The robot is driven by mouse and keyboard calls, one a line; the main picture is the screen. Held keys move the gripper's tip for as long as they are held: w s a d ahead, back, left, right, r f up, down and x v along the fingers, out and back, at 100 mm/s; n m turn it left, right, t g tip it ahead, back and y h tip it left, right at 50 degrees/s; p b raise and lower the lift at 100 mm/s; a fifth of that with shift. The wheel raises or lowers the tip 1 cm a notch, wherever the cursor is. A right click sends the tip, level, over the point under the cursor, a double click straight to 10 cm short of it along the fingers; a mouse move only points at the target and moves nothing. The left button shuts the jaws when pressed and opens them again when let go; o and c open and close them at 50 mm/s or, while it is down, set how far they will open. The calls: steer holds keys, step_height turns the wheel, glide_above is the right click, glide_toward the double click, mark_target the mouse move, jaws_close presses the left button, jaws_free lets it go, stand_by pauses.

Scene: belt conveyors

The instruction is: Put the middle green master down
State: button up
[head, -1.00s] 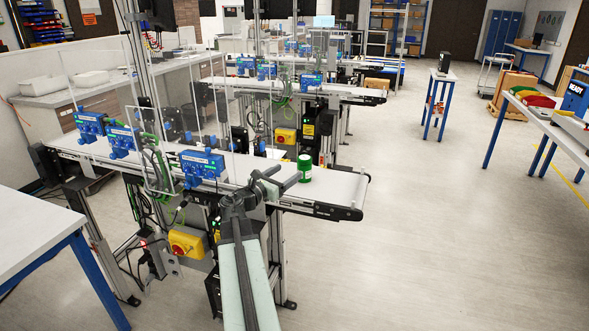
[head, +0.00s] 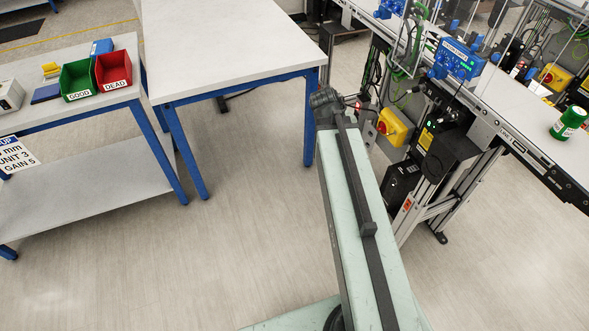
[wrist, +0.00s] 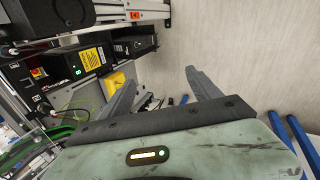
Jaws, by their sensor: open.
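A green cylinder with a white band, the green master (head: 569,122), stands upright on the conveyor belt (head: 520,105) at the right of the head view. My gripper (wrist: 160,90) is open and empty in the wrist view, its two dark fingers spread apart. In the head view my arm's end is in front of the conveyor's left part, well left of the green master and apart from it; the fingers are hard to make out there. The green master does not show in the wrist view.
A white table with blue legs (head: 230,45) stands just left of my arm. A side bench (head: 90,112) holds a green GOOD bin (head: 78,80) and a red DEAD bin (head: 113,70). Conveyor legs and a yellow switch box (head: 393,127) are close on the right. Floor is clear at lower left.

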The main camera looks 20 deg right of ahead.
steer(key=a+f+m+y, duration=0.1)
steer(key=a+y, duration=0.1)
steer(key=a, duration=0.9)
steer(key=s+a+f+m+y, duration=0.1)
steer(key=a+y, duration=0.2)
steer(key=a, duration=0.9)
steer(key=shift+s+f+m+g, duration=0.2)
steer(key=shift+m+g, duration=0.1)
steer(key=shift+g, duration=0.1)
steer(key=shift+a, duration=0.1)
